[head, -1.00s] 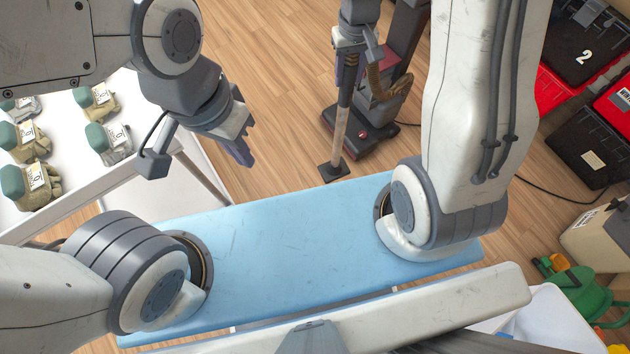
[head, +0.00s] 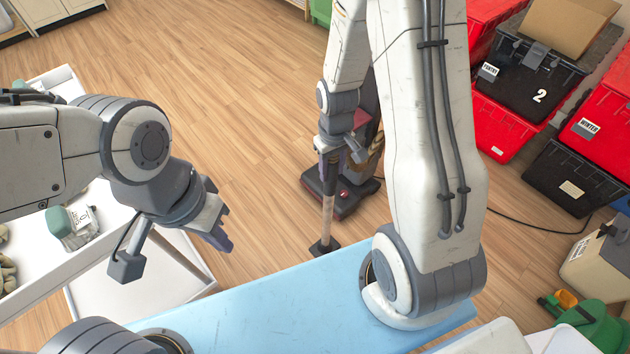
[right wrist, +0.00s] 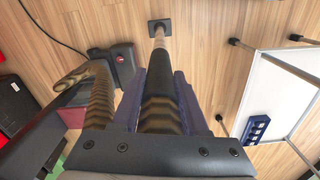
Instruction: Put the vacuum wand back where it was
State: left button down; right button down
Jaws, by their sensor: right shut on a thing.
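My right gripper (head: 340,148) is shut on the vacuum wand (head: 327,218), a dark and tan tube with a flat dark foot. The wand is nearly upright with its foot low in front of the vacuum; I cannot tell whether the foot touches the floor. In the right wrist view, the purple fingers (right wrist: 154,98) flank the wand (right wrist: 159,58). The dark red and black vacuum (head: 345,197) stands just behind, partly hidden by my right arm. Its ribbed brown hose (right wrist: 75,79) loops left of the wand. My left gripper (head: 222,228) hangs apart from the wand; its finger gap is unclear.
A blue-topped table (head: 280,300) lies in front of me. A white cart (head: 40,265) with gloves stands at left. Red and black totes (head: 535,90) are stacked at right, a beige case (head: 598,250) nearer. A cord crosses the floor at right. Floor beyond the vacuum is clear.

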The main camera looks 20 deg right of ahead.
jog(key=w+a+f+b, duration=0.2)
jog(key=w+f, duration=0.4)
jog(key=f, duration=0.1)
jog(key=shift+f, duration=0.35)
jog(key=shift+f, duration=0.15)
jog(key=shift+c, duration=2.2)
grip_release()
